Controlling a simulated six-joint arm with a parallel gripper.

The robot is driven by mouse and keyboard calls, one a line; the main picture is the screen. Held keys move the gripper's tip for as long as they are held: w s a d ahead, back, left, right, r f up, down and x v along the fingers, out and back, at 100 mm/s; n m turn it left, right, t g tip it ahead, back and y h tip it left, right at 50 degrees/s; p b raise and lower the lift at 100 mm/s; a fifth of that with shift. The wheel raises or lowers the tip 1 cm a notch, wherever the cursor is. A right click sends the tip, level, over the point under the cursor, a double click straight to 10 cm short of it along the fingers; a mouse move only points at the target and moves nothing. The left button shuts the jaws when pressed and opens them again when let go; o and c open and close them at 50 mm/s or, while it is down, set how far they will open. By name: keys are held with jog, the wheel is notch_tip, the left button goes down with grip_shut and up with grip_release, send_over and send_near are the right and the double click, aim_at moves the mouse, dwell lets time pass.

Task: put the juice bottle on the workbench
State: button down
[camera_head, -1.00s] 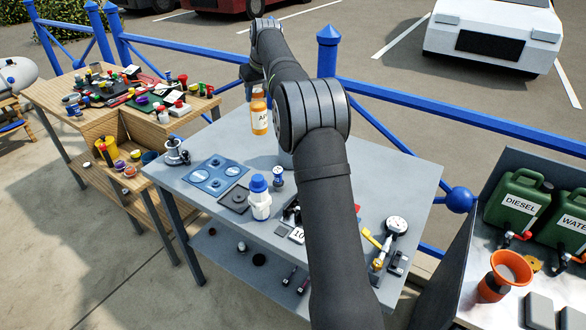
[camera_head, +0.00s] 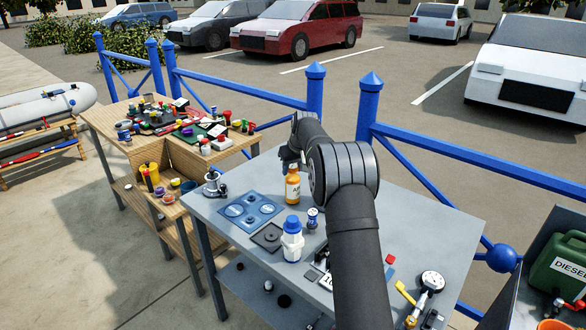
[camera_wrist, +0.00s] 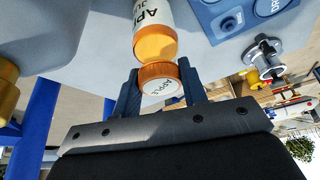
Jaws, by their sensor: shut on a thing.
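The juice bottle (camera_head: 292,187) has an orange body, a white label and an orange cap. It is upright over the grey-topped bench (camera_head: 405,215), behind the white bottle with a blue cap; I cannot tell whether its base touches. In the wrist view the juice bottle (camera_wrist: 155,40) shows its "APPLE" label and its cap between the dark fingers of my gripper (camera_wrist: 158,70). My gripper is shut on the cap end. In the head view my wrist is just above the bottle, and the fingers are hard to make out.
A white bottle with a blue cap (camera_head: 292,245), a blue panel (camera_head: 250,210) and a winch (camera_head: 213,185) stand near the juice bottle. A cluttered wooden bench (camera_head: 195,160) is at left. Blue railings (camera_head: 270,92) run behind. A diesel can (camera_head: 560,262) is at right.

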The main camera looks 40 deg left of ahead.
jog(key=shift+f, duration=0.15)
jog(key=c, duration=0.9)
grip_release()
jog(key=shift+o, duration=0.2)
jog(key=v, duration=1.2)
jog(key=shift+d, duration=0.1)
jog(key=x, duration=1.1)
jog(key=shift+w+a+f, duration=0.1)
jog(key=shift+a+f, duration=0.1)
jog(key=shift+f, duration=0.1)
jog(key=shift+a+r, duration=0.1)
jog(key=shift+r, duration=1.7)
